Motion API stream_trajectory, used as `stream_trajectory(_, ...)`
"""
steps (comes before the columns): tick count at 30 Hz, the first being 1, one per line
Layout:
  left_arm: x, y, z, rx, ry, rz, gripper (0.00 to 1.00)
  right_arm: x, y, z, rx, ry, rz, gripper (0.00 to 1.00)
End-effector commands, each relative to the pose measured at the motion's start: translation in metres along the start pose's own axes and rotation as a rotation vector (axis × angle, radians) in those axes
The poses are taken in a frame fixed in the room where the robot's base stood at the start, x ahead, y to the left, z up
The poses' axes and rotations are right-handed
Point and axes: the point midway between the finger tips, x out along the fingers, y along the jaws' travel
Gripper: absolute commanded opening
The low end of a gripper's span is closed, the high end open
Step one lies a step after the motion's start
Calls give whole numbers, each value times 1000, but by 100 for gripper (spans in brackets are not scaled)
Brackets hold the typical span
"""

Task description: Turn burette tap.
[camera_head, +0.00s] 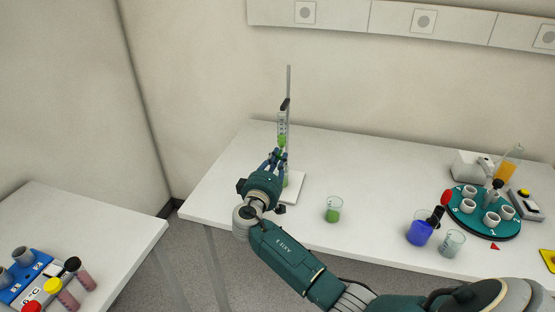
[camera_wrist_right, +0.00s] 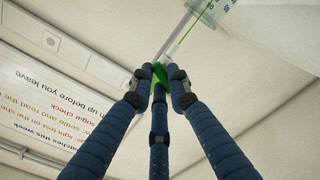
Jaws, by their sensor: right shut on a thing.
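The burette (camera_head: 282,126) is a clear graduated tube with green liquid, held upright on a thin metal stand rod (camera_head: 289,85) with a white base (camera_head: 292,188). My right gripper (camera_head: 277,156) is at the burette's lower part. In the right wrist view, its blue fingers (camera_wrist_right: 160,80) are shut on the green tap (camera_wrist_right: 159,74), and the burette tube (camera_wrist_right: 184,37) rises past them to the upper right. The fingers hide much of the tap, so its angle is hard to tell. My left gripper is not in view.
A beaker with green liquid (camera_head: 334,210) stands right of the stand. Further right are a blue-filled beaker (camera_head: 419,230), a clear beaker (camera_head: 452,244) and a teal carousel (camera_head: 485,226) with grey cups. A side table with racks (camera_head: 24,272) is at left.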

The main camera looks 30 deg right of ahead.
Motion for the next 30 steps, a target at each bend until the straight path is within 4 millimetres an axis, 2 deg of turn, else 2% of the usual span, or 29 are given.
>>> stream_trajectory(4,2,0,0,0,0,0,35,-1,-2,0,-74,1,-3,0)
stream_trajectory(14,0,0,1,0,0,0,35,-2,-2,-2,-437,2,-5,0)
stream_trajectory(25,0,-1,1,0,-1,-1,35,-2,-4,-2,-478,2,-6,0)
stream_trajectory(26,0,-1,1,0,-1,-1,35,-2,-4,-2,-478,2,-6,22)
stream_trajectory(27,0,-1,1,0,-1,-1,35,-2,-4,-2,-477,2,-6,30)
stream_trajectory(28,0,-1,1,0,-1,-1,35,-2,-4,-2,-477,2,-6,35)
stream_trajectory(30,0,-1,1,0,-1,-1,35,-2,-4,-2,-476,2,-5,35)
